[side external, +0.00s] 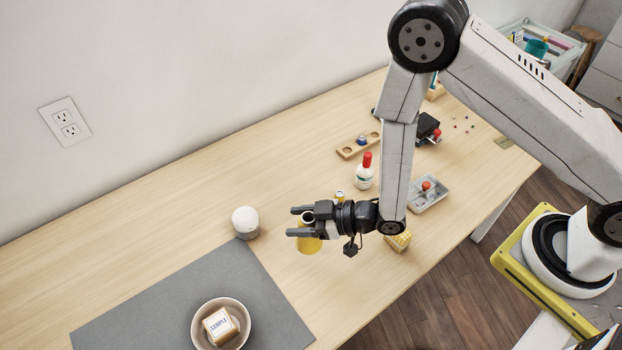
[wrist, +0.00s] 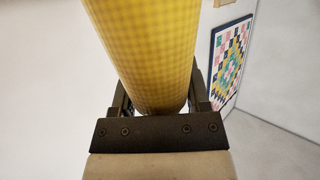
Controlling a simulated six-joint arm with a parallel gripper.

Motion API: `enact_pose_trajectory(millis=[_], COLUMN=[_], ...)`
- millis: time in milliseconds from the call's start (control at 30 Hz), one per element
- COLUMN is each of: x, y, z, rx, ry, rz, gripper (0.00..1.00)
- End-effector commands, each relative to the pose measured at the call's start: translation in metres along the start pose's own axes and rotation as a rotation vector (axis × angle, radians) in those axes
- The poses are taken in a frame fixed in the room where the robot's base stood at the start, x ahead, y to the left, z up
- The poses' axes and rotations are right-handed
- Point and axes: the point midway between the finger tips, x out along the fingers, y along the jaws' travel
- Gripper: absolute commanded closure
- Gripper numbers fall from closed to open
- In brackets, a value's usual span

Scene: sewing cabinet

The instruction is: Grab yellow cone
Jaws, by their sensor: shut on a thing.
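The yellow cone (side external: 309,246) is between the fingers of my gripper (side external: 300,222) in the side view, its wide yellow part showing below them. In the wrist view the yellow cone (wrist: 148,50) fills the upper middle, with the dark gripper (wrist: 155,105) fingers on both sides of it. My gripper is shut on the cone. The fingers hide part of the cone in the side view. I cannot tell for sure whether its lower end is clear of the table.
A white round-topped container (side external: 245,222) stands left of my gripper. A grey mat (side external: 150,312) holds a bowl (side external: 246,325) with a SAMPLE block (side external: 220,325).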

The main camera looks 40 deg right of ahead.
Motion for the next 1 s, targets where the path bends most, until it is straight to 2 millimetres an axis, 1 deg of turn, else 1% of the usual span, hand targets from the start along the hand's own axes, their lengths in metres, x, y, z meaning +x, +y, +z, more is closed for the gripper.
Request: enact_pose_trajectory(millis=[33,200,467,667,1000], x=[-0.002,-0.007,-0.014,-0.015,-0.016], y=[0.000,0.000,0.000,0.000,0.000], z=[-0.008,-0.026,-0.045,-0.050,-0.051], rx=[-0.001,-0.001,0.000,0.000,0.000], ry=[0.003,0.003,0.002,0.001,0.001], rz=[0.000,0.000,0.000,0.000,0.000], gripper=[1.00,1.00,1.00,1.00,1.00])
